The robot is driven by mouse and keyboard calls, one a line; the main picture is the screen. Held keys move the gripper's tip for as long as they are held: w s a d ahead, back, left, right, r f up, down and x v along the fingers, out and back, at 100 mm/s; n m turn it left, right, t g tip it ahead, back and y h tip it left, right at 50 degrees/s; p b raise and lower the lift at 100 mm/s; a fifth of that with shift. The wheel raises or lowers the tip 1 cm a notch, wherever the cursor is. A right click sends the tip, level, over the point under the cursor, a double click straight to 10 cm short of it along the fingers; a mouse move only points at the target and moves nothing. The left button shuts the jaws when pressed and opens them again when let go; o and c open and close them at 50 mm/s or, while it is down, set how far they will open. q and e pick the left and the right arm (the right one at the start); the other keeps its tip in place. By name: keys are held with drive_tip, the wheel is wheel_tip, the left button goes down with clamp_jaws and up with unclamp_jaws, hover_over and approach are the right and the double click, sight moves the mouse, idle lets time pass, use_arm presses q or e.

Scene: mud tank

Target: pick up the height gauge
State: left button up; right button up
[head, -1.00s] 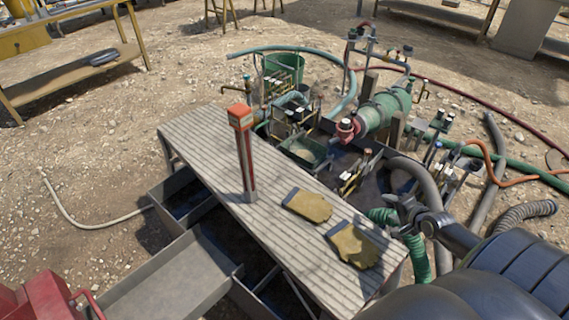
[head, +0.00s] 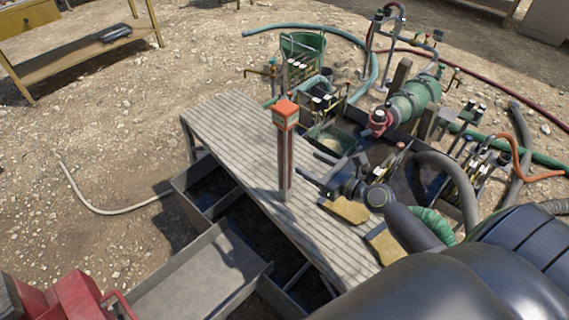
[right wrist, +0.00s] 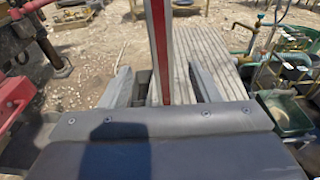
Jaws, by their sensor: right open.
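The height gauge (head: 285,150) stands upright on a grey slatted table (head: 225,122). It is a tall post with an orange-red block on top and red stripes down its sides. My right gripper (head: 310,184) is open at the lower part of the post, coming from the right. In the right wrist view the post (right wrist: 158,45) rises between the two spread fingers of my right gripper (right wrist: 162,85), with gaps on both sides. Its top is cut off there. My left gripper is out of view.
Two yellow work gloves (head: 346,210) lie on the table, partly hidden by my right arm. Behind it are a green tank (head: 412,100), valves and hoses. A metal trough (head: 205,278) lies at the front left. The table's far left end is clear.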

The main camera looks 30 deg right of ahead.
sight(289, 153)
drive_tip(key=x, duration=0.6)
drive_tip(key=shift+w+f, duration=0.15)
drive_tip(key=shift+w+a+f, duration=0.1)
drive_tip(key=shift+w+a, duration=0.1)
drive_tip(key=shift+w, duration=0.25)
drive_tip(key=x, duration=0.5)
drive_tip(key=shift+d+f, duration=0.1)
drive_tip(key=shift+f, duration=0.05)
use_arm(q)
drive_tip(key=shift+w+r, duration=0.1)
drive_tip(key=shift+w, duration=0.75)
use_arm(e)
clamp_jaws()
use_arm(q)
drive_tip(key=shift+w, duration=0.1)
